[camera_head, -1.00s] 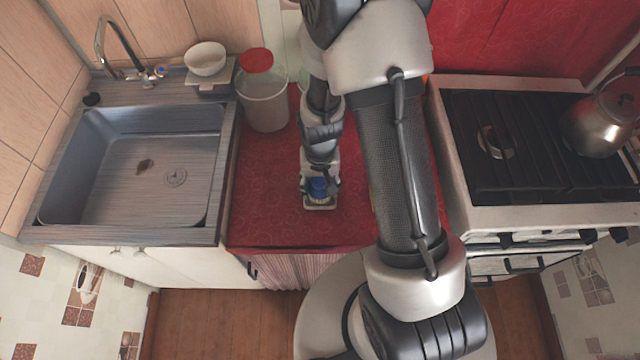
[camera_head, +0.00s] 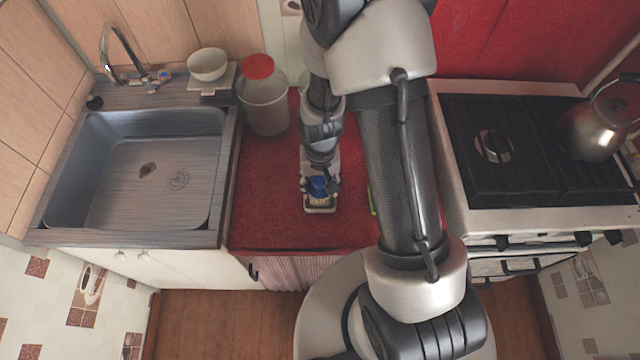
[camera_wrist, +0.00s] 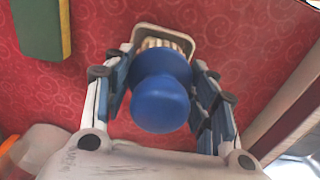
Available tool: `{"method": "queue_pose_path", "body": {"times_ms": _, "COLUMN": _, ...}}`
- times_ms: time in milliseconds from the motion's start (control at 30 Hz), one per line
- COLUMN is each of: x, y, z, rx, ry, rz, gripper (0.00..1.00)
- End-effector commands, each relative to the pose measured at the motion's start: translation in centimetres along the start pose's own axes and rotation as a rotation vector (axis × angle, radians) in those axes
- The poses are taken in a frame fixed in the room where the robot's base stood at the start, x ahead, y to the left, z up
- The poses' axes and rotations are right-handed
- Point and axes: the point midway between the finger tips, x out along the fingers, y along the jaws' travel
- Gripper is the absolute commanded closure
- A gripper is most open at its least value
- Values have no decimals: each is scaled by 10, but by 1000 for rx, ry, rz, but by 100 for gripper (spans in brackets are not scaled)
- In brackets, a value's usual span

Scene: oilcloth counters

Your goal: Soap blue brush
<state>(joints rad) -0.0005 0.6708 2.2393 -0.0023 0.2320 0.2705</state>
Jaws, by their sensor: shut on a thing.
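The blue brush (camera_wrist: 160,95) has a round blue knob and pale bristles. My gripper (camera_wrist: 163,100) is shut on it, with one finger on each side of the blue body. In the head view the brush (camera_head: 318,187) is at my gripper (camera_head: 320,185), low over the red counter. Its bristle end is over or in a small pale dish (camera_head: 320,210), whose rim also shows in the wrist view (camera_wrist: 165,29). The brush hides most of the dish's inside, so I cannot tell whether soap is there or whether the bristles touch it.
A green and yellow sponge (camera_wrist: 42,28) lies on the red counter (camera_head: 270,215), to the left in the wrist view. A red-lidded container (camera_head: 263,95) stands at the back. The sink (camera_head: 150,165) is left, the stove (camera_head: 530,150) with a kettle (camera_head: 595,125) right. The counter's front left is clear.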

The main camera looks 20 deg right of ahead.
Motion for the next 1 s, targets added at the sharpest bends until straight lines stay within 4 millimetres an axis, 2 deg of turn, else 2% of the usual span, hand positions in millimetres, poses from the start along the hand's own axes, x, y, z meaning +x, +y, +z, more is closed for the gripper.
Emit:
{"method": "queue_pose_path", "body": {"times_ms": 33, "x": -7, "y": 0, "z": 0, "rx": 0, "ry": 1, "rz": 0, "gripper": 67}}
{"method": "queue_pose_path", "body": {"times_ms": 500, "x": -43, "y": 0, "z": 0, "rx": 0, "ry": 1, "rz": 0, "gripper": 67}}
{"method": "queue_pose_path", "body": {"times_ms": 1000, "x": -43, "y": 0, "z": 0, "rx": 0, "ry": 1, "rz": 0, "gripper": 67}}
